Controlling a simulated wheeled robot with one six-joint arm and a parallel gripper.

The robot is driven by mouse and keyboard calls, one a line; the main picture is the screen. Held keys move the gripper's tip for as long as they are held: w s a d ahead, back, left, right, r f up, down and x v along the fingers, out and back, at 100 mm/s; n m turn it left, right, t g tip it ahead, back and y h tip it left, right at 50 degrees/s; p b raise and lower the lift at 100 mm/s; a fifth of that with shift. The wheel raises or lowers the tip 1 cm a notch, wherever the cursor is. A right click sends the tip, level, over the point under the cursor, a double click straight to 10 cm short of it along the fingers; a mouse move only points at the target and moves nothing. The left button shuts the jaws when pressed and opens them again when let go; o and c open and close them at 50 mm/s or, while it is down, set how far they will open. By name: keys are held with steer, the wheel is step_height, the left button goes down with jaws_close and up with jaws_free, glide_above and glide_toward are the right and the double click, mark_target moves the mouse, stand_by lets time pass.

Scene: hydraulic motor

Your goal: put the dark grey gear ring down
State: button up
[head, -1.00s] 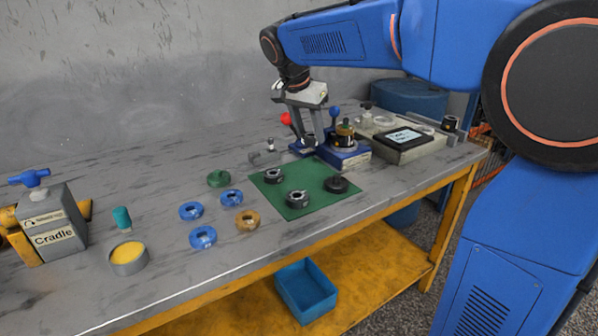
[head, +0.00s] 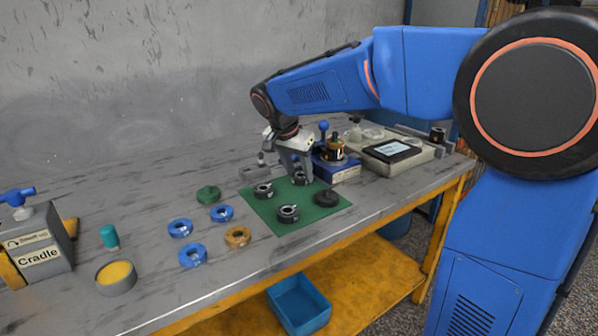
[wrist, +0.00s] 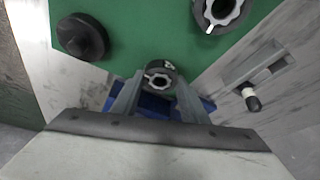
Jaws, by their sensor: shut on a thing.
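The dark grey gear ring (head: 300,179) is between the fingers of my gripper (head: 299,169), at the far edge of the green mat (head: 262,208) in the head view. In the wrist view the ring (wrist: 159,69) shows between the two fingertips of my gripper (wrist: 158,84), its toothed bore facing the camera. I cannot tell whether its underside touches the mat. Two similar dark rings lie on the mat, one at the left (head: 263,190) and one at the front (head: 288,214). A black disc (head: 326,198) lies at the mat's right.
A grey T-shaped part (wrist: 264,72) lies beside the mat. Blue rings (head: 192,255), a tan ring (head: 237,237) and a green part (head: 208,194) lie left of it. The mat's middle is clear.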

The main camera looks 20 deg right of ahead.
steer(key=shift+f, duration=0.1)
steer(key=o, duration=1.3)
steer(key=v, duration=1.2)
steer(key=s+d+f+n, duration=0.1)
steer(key=s+d+f, duration=0.1)
steer(key=s, duration=0.3)
steer(key=s+d+f+n+y, duration=0.1)
steer(key=s+d+f+n, duration=0.1)
steer(key=s, duration=0.4)
steer(key=s+d+f+n+y, duration=0.1)
steer(key=s+d+f+n, duration=0.1)
steer(key=s+d, duration=0.2)
steer(key=shift+s+d+f+t, duration=0.1)
steer(key=shift+s+f+t, duration=0.2)
steer(key=shift+s, duration=0.35)
steer(key=s+f+n, duration=0.1)
steer(key=s+f, duration=0.3)
steer(key=s, duration=0.1)
steer(key=s+d+f+n+t+y, duration=0.1)
steer(key=s+f+n, duration=0.1)
steer(key=s+f, duration=0.2)
steer(key=s+d+f+n, duration=0.1)
steer(key=s+f+n, duration=0.1)
steer(key=s+f, duration=0.2)
steer(key=shift+s+d+f, duration=0.1)
steer(key=shift+s+f, duration=0.05)
steer(key=shift+s, duration=0.35)
steer(key=shift+s+d+f, duration=0.1)
steer(key=shift+s+f, duration=0.05)
steer(key=shift+s, duration=0.3)
